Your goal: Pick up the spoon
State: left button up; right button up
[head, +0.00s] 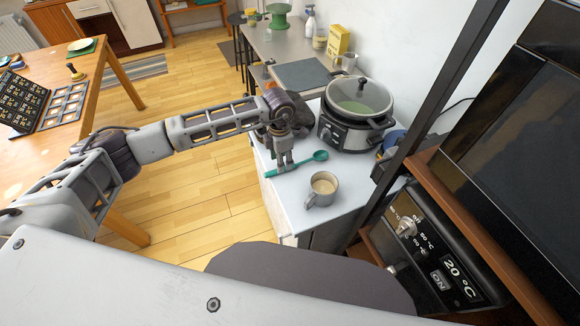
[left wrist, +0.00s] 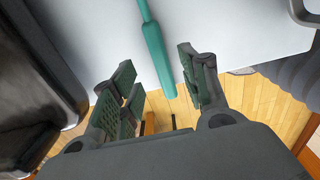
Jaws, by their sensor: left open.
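A teal spoon (head: 300,163) lies on the white counter top (head: 337,213), its bowl (head: 320,155) to the right and its handle end near the counter's left edge. My left gripper (head: 284,167) is at the handle, pointing down. In the left wrist view the spoon's handle (left wrist: 159,62) comes down from the top, its end between the two open fingers of my left gripper (left wrist: 160,98). No finger visibly touches it; the exact height above the handle is hard to tell. The spoon's bowl is outside the wrist view. My right gripper is not in view.
A grey mug (head: 322,189) with a light drink stands in front of the spoon. A slow cooker (head: 346,132) with a glass lid stands behind it. A black oven-like appliance (head: 445,255) is at the right. Wooden floor lies left of the counter.

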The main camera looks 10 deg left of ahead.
aim_at(297, 165)
pick_arm(q)
jog(key=shift+w+d+f+p, duration=0.15)
jog(key=shift+f+p, duration=0.1)
jog(key=shift+f, duration=0.8)
jog(key=shift+s+d+f+p, duration=0.1)
jog(key=shift+f+p, duration=0.15)
jog(key=shift+f, duration=0.8)
grip_shut()
